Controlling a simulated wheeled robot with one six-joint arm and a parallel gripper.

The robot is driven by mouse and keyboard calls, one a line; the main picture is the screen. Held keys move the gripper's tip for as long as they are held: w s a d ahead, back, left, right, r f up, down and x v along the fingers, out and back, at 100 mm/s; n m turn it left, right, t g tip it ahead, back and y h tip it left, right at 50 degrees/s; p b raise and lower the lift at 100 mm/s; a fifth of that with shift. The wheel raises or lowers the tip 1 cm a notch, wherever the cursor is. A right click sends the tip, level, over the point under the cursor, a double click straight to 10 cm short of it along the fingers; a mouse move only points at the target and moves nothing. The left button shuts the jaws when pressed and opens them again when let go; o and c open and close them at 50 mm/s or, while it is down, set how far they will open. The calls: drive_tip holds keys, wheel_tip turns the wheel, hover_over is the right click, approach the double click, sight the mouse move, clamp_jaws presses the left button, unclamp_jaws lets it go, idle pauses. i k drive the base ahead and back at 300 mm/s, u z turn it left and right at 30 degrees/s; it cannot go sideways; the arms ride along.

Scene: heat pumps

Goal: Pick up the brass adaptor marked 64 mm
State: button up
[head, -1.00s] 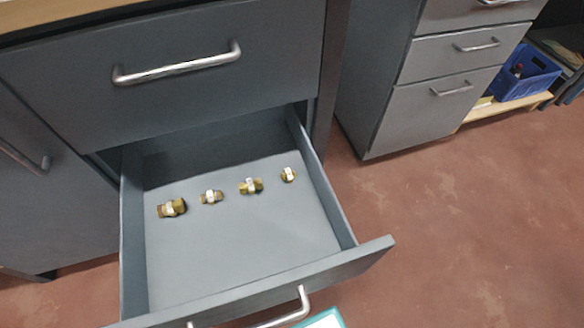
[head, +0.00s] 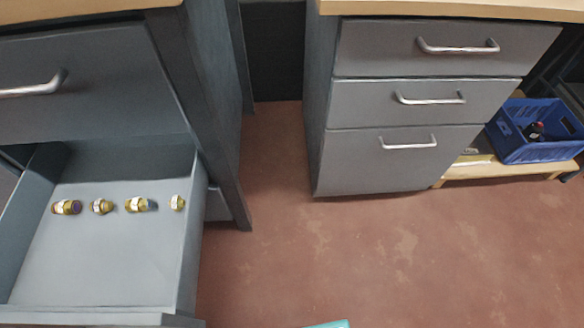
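Several brass adaptors lie in a row across the back half of an open grey drawer (head: 105,262) at the lower left of the head view. From left to right they are a long one (head: 66,207), a shorter one (head: 103,206), another long one (head: 141,204) and a small one (head: 177,202). Each seems to carry a pale label, but the markings are too small to read, so I cannot tell which is the 64 mm one. My gripper is not in view.
A closed grey drawer unit (head: 405,160) stands to the right. Beyond it, a blue crate (head: 535,130) sits on a low wooden shelf (head: 480,172). The red floor (head: 350,260) between is clear. A teal-edged item (head: 328,324) shows at the bottom edge.

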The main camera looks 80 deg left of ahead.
sight(64, 207)
drive_tip(key=i, duration=0.5)
drive_tip(key=u, duration=3.85)
drive_tip(key=i, duration=0.5)
drive_tip(key=z, duration=0.05)
